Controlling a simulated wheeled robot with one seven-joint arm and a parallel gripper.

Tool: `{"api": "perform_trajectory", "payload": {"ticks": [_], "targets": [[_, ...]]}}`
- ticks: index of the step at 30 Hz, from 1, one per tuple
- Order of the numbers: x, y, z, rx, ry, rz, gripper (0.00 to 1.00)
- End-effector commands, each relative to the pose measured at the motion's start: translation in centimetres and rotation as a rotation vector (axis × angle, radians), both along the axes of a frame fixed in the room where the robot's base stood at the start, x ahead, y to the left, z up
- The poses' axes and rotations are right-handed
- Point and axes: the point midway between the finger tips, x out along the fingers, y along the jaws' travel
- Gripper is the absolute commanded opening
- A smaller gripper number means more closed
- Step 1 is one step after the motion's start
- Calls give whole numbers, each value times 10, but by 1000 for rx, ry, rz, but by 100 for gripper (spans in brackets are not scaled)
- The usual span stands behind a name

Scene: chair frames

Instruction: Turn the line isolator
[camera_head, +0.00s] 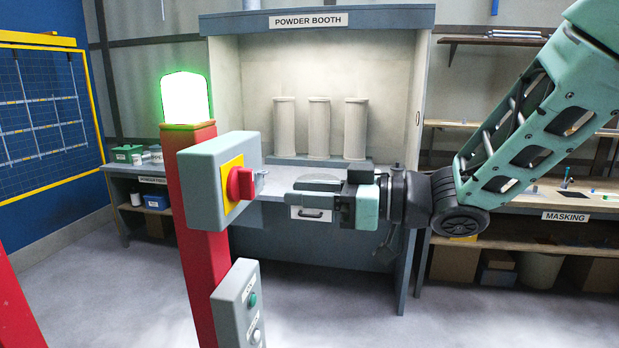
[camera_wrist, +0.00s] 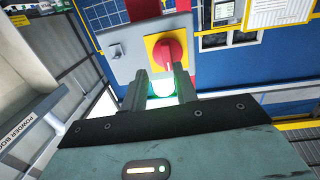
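The line isolator is a grey box (camera_head: 208,185) on a red post, with a yellow plate (camera_head: 231,172) and a red rotary handle (camera_head: 240,184) on its front. In the wrist view the red handle (camera_wrist: 170,53) sits on the yellow plate (camera_wrist: 152,42), just beyond my fingertips. My gripper (camera_head: 300,191) points at the handle from the right in the head view, with a gap between them. In the wrist view my gripper (camera_wrist: 161,82) has its two fingers apart and nothing between them. I cannot tell the handle's exact turn angle.
A bright green lamp (camera_head: 186,98) glows on top of the red post (camera_head: 200,275). A lower grey button box (camera_head: 238,305) is fixed to the post. The powder booth (camera_head: 318,20) stands behind, and a masking bench (camera_head: 540,205) is at right. The floor around is clear.

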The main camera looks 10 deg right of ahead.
Motion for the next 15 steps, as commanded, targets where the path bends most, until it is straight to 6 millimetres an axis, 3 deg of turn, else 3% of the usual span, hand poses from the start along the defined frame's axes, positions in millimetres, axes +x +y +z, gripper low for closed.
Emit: {"api": "perform_trajectory", "payload": {"ticks": [7, 15], "targets": [[-5, 6, 8, 37, -6, 64, 29], [7, 39, 8, 35, -7, 63, 29]]}}
